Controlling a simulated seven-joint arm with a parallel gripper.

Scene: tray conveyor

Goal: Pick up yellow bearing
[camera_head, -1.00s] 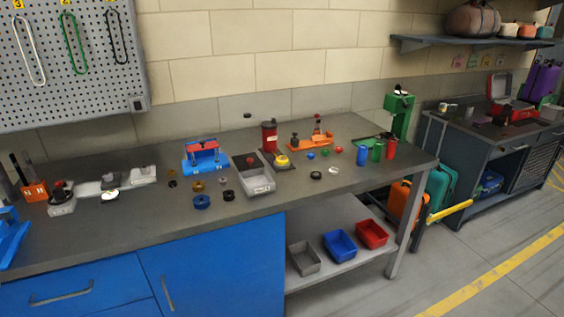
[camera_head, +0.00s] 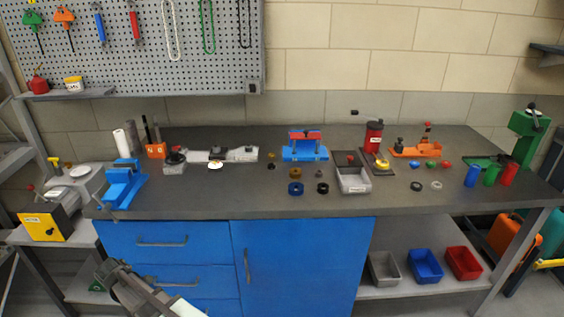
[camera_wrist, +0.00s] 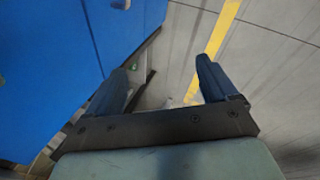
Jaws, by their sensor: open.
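In the head view, a small dull-yellow ring (camera_head: 295,173) lies flat on the grey workbench top (camera_head: 220,200), left of a grey bin; it looks like the yellow bearing. A blue ring (camera_head: 295,188) lies just in front of it, and a black ring (camera_head: 322,188) lies to the front right. My gripper (camera_wrist: 162,78) shows in the wrist view with its two dark fingers wide apart and nothing between them. It points down past a blue cabinet front at the floor, away from the bench top. The bearing does not show in the wrist view.
A blue fixture with a red top (camera_head: 305,147) stands behind the rings. The grey bin (camera_head: 353,180) stands to their right. A blue vise (camera_head: 123,184) is at the bench's left end. The front left of the bench top is mostly clear.

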